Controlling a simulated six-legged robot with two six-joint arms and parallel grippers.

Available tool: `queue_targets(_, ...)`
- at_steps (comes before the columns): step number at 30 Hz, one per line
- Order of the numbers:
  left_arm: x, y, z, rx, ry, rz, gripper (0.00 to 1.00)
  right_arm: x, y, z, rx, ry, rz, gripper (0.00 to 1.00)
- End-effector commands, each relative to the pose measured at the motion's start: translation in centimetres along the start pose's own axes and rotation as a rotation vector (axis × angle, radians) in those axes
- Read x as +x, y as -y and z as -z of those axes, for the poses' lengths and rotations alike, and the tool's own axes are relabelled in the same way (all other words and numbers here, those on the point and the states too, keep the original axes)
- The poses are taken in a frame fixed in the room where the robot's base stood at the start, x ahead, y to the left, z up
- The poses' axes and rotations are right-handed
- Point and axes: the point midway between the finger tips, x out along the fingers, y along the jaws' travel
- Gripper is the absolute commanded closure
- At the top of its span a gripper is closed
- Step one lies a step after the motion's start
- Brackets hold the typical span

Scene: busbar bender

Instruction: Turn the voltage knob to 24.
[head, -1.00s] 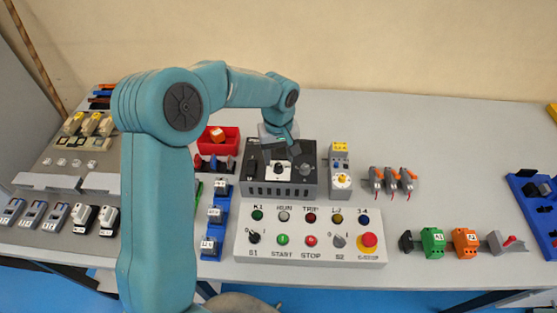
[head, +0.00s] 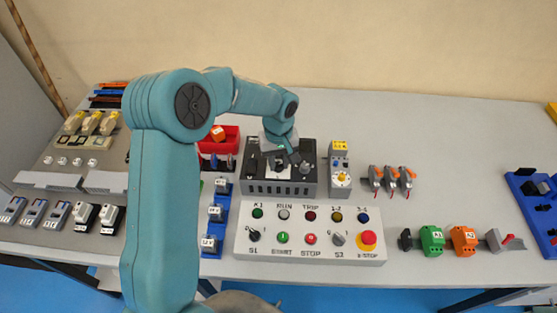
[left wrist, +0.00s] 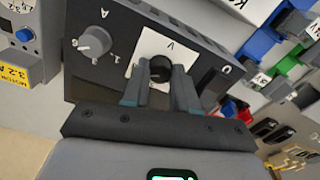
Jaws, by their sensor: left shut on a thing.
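The dark voltage knob (left wrist: 160,68) sits on a white plate (left wrist: 176,43) marked V, on the dark power supply box (head: 262,187). In the left wrist view the two fingers of my left gripper (left wrist: 160,72) stand on either side of the knob and are shut on it. In the head view my left gripper (head: 285,157) reaches down onto the box top and partly covers the knob. The scale numbers around the knob are too small or hidden to read. My right gripper does not show.
A grey knob (left wrist: 95,42) marked A is beside the voltage knob on the same box. A control panel (head: 310,246) with buttons and switches lies in front of the box. A red bin (head: 232,136) stands to the left and a grey device with a yellow top (head: 340,180) to the right.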

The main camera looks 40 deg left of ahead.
Motion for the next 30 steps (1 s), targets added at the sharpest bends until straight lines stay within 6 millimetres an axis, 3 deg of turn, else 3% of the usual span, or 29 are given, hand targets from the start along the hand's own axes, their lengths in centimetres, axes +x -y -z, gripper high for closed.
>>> queue_targets(11,0.3,0.0,0.1,-0.185,-0.005,-0.003,1.0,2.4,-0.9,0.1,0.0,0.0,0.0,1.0)
queue_targets(30,0.1,0.0,0.2,-0.766,-0.005,-0.005,1.0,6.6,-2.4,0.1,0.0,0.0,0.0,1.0)
